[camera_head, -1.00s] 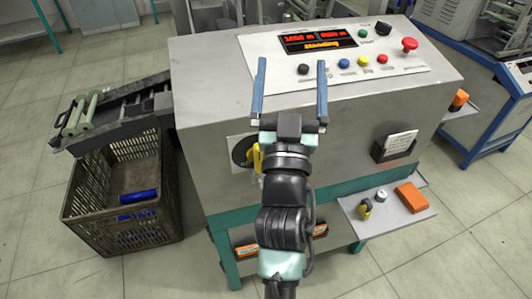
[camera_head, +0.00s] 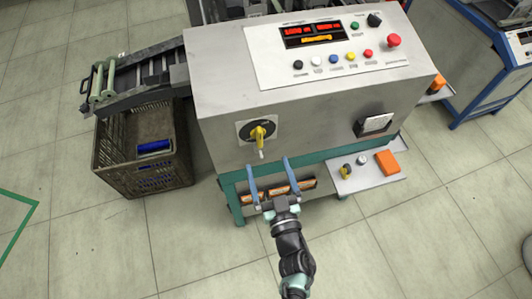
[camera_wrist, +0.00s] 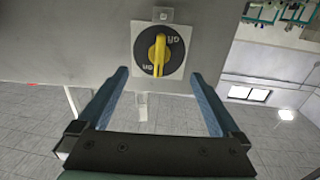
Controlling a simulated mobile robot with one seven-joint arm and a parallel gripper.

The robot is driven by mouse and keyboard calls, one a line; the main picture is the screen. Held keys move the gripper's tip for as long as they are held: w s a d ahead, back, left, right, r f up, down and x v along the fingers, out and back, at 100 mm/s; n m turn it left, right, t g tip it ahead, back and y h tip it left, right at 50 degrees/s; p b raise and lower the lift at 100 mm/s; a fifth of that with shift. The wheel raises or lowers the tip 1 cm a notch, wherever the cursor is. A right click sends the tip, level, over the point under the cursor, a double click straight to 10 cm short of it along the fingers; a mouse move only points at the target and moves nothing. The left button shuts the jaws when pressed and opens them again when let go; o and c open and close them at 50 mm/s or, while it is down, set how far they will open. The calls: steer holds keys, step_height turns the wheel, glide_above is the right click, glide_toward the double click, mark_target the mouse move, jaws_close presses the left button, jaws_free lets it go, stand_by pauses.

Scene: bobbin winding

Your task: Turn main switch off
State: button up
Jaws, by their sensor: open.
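The main switch (camera_head: 258,133) is a yellow rotary handle on a round black dial with a pale square plate, low on the left of the machine's front panel. In the wrist view the switch (camera_wrist: 158,54) shows upside-down lettering, "On" at the lower edge and "Off" at the upper right; its yellow handle stands upright in that picture. My gripper (camera_head: 268,172) is open and empty, below the switch in the head view. In the wrist view my gripper (camera_wrist: 158,84) has its two blue fingers spread below the dial, apart from it.
The machine's top panel (camera_head: 270,71) carries a red display, several coloured buttons and a red mushroom button (camera_head: 393,41). A crate (camera_head: 178,183) with a blue bobbin stands left. A side shelf (camera_head: 345,184) holds an orange box (camera_head: 387,161). The floor in front is clear.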

mark_target(261, 142)
steer(key=b+x, duration=0.3)
steer(key=x, duration=0.4)
steer(key=shift+w, duration=0.1)
steer(key=shift+w, duration=0.2)
steer(key=shift+x, duration=0.85)
steer(key=shift+w, duration=0.1)
jaws_close()
stand_by(0.4)
